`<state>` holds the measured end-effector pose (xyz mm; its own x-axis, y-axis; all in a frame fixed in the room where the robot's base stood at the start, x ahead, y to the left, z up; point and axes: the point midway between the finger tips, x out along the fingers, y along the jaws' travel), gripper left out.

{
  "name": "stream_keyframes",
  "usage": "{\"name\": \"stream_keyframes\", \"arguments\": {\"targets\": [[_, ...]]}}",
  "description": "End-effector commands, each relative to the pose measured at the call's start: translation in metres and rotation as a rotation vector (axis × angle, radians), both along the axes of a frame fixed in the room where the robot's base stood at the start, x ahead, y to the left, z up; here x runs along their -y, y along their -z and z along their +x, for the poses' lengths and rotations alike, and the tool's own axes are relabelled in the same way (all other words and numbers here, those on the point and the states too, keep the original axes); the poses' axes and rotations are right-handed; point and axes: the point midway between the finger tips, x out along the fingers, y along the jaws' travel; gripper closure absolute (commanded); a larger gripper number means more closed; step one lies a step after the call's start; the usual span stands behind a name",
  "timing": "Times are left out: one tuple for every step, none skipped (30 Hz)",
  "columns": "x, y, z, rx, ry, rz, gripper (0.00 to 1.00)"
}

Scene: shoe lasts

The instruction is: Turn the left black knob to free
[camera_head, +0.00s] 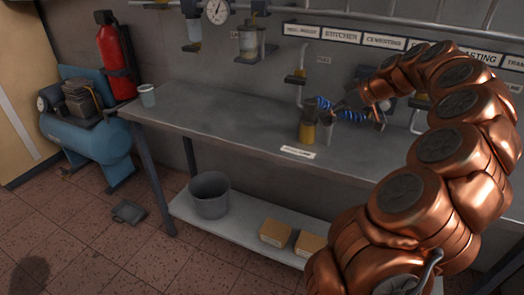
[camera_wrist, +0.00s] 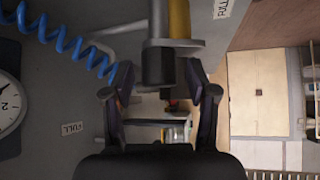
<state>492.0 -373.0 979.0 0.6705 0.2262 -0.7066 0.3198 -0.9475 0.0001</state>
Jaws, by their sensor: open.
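My gripper (camera_head: 345,111) is at the end of my copper arm, over the bench beside a fixture with a yellow cylinder (camera_head: 307,132). In the wrist view my gripper (camera_wrist: 159,76) has its two dark fingers apart. A black cylindrical knob-like part (camera_wrist: 158,66) under a grey cylinder shows between the fingertips; I see no clear contact. The yellow cylinder also shows in the wrist view (camera_wrist: 180,18). Another black knob-like part (camera_head: 296,78) sits on a wall fitting to the left. I cannot tell which part is the left black knob, nor its setting.
A blue coiled hose (camera_wrist: 66,40) runs close to the left finger. A dial gauge (camera_wrist: 10,105) is at the left edge. The grey bench (camera_head: 215,112) is mostly clear, with a cup (camera_head: 147,96) at its left end. Wall fixtures (camera_head: 250,43) stand behind.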

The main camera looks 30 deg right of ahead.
Motion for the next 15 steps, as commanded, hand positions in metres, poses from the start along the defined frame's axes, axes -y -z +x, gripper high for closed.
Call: {"name": "stream_keyframes", "arguments": {"targets": [[-0.0003, -0.0025, -0.0011, -0.002, 0.014, 0.001, 0.42], [-0.0003, -0.0024, -0.0009, -0.002, 0.023, 0.000, 0.42], [-0.0003, -0.0019, -0.0008, -0.002, 0.036, 0.000, 0.42], [-0.0006, -0.0017, -0.0008, -0.003, 0.045, 0.000, 0.42], [-0.0009, -0.0018, -0.0008, -0.004, 0.054, 0.002, 0.42], [-0.0008, -0.0019, -0.0008, -0.005, 0.066, 0.001, 0.42], [-0.0001, -0.0022, -0.0009, -0.003, 0.078, 0.000, 0.42], [0.0004, -0.0022, -0.0010, -0.002, 0.088, 0.000, 0.42], [-0.0001, -0.0022, -0.0009, -0.002, 0.100, 0.001, 0.42], [-0.0010, -0.0018, -0.0008, -0.004, 0.109, 0.003, 0.42], [-0.0013, -0.0018, -0.0008, -0.004, 0.118, 0.004, 0.42], [-0.0003, -0.0022, -0.0009, -0.003, 0.133, 0.002, 0.42], [0.0002, -0.0027, -0.0010, -0.002, 0.144, 0.001, 0.42], [0.0000, -0.0033, -0.0006, -0.002, 0.153, 0.001, 0.42], [-0.0007, -0.0030, -0.0008, -0.004, 0.164, 0.002, 0.42]]}}
